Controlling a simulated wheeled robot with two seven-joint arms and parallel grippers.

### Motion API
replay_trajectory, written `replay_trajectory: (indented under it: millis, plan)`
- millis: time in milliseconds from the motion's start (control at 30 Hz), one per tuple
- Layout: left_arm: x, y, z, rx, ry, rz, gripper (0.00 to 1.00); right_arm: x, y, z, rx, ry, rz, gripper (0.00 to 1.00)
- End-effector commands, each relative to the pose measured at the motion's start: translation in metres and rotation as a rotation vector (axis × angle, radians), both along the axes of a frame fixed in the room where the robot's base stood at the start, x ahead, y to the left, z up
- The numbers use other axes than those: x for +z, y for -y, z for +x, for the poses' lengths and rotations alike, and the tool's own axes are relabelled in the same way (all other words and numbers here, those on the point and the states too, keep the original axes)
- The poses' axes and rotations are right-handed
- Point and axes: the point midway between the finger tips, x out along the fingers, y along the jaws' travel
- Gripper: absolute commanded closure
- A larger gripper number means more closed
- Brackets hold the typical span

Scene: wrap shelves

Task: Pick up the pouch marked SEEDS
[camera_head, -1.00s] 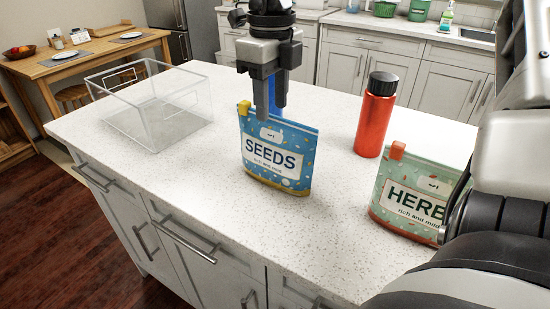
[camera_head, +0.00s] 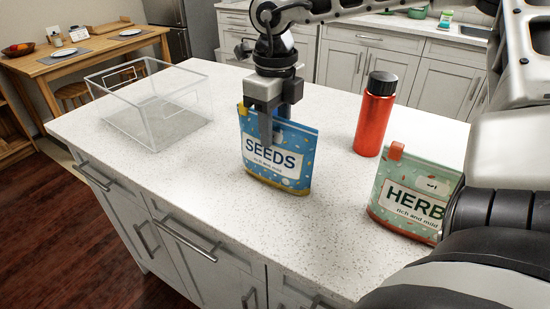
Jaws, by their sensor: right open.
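The blue pouch marked SEEDS (camera_head: 275,159) stands upright on the white speckled counter, near the middle of the head view. My right gripper (camera_head: 275,132) points straight down at the pouch's top edge. It is open, with one finger in front of the pouch's upper face and the other mostly hidden behind it. The fingers hide part of the pouch's top. My left gripper is not in view.
A red bottle with a black cap (camera_head: 375,115) stands right of the pouch. A green HERB pouch (camera_head: 412,193) stands at the right, near my arm. A clear open bin (camera_head: 150,128) stands at the left. Bare counter (camera_head: 215,165) lies between bin and pouch.

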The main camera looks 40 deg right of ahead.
Motion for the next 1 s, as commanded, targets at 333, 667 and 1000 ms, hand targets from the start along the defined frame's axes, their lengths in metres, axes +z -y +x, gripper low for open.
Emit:
replay_trajectory:
  millis: [333, 667, 1000]
  plan:
    - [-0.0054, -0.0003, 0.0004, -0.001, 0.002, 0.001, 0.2, -0.0031, 0.0003, 0.0002, 0.0, 0.0, -0.001, 0.6]
    - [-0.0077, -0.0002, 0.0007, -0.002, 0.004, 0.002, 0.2, -0.0042, 0.0002, 0.0001, -0.001, 0.0, -0.001, 0.6]
    - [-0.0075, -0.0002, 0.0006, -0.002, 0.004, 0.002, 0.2, -0.0041, 0.0001, 0.0, 0.0, 0.0, 0.0, 1.0]
